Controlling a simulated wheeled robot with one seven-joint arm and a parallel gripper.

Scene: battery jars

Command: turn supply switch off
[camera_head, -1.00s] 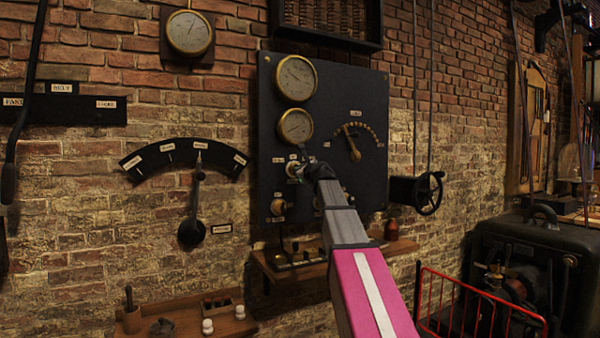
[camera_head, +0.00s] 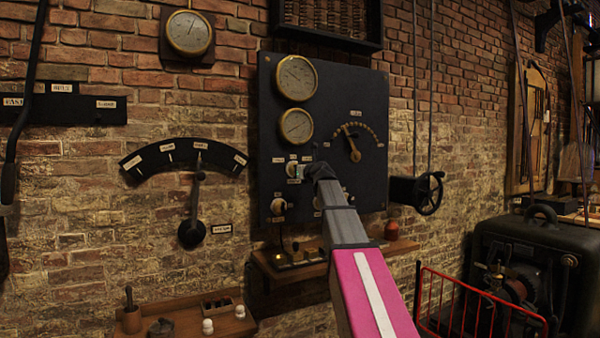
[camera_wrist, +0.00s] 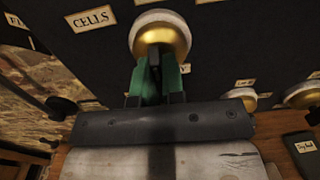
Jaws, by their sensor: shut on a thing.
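A round brass switch with a pale rim (camera_wrist: 172,38) is on the dark panel (camera_head: 352,92), in the middle of its left half. It also shows in the head view (camera_head: 291,169), partly covered by my gripper. My gripper (camera_wrist: 156,66) has green fingers shut on the switch's middle part. In the head view my gripper (camera_head: 302,173) reaches the panel from the lower right. A label reading "CELLS" (camera_wrist: 91,18) is beside the switch in the wrist view. I cannot read a supply label, and the switch's handle position is hidden between the fingers.
More switches are lower on the panel, one at lower left (camera_head: 278,206). Two gauges (camera_head: 296,78) and a brass lever dial (camera_head: 353,150) are above and to the right. A shelf (camera_head: 262,266) is below. A red rail (camera_head: 480,300) and dark machine (camera_head: 535,250) stand right.

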